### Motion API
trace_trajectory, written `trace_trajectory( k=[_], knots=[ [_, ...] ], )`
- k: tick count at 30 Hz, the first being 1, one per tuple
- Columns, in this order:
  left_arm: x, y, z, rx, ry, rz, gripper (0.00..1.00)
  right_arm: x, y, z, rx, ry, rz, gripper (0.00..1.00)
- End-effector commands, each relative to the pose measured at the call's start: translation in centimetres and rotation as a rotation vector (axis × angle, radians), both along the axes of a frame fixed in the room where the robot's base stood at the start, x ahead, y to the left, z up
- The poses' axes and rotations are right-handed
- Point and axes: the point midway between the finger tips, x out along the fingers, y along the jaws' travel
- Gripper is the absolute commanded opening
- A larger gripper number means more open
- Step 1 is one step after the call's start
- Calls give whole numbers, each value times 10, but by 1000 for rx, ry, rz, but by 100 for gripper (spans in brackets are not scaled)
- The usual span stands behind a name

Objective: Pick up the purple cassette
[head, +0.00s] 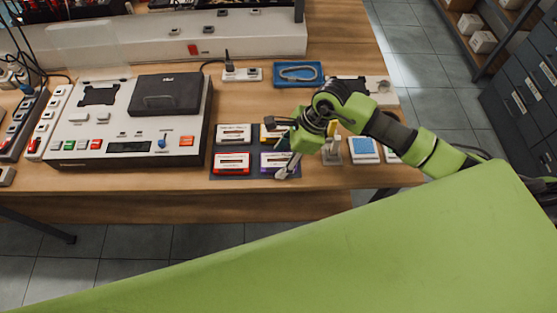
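The purple cassette (268,160) lies in the front right place of a dark mat (249,178) on the wooden table, beside a red cassette (231,164). Its right part is hidden by my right gripper (308,165). I cannot tell whether a finger touches the cassette. My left gripper is not in view.
A large tape deck (130,125) stands left. A blue tray (298,75) lies behind. A blue-and-white item (363,150) lies right of the gripper. The table's front strip is clear.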

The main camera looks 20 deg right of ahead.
Motion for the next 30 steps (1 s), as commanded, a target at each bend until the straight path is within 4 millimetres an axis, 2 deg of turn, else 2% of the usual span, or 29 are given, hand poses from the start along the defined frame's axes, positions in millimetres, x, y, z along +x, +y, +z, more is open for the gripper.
trace_trajectory(
  k=[1,3,17,22,30],
  knots=[
    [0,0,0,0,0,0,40,0,0,0,0,0,0,35],
    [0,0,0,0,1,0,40,0,0,0,0,0,0,22],
    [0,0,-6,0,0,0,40,1,0,7,0,-3,0,22],
    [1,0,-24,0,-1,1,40,2,-1,30,-1,-10,2,22],
    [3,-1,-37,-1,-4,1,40,-42,25,88,1,-10,6,22]
  ],
)
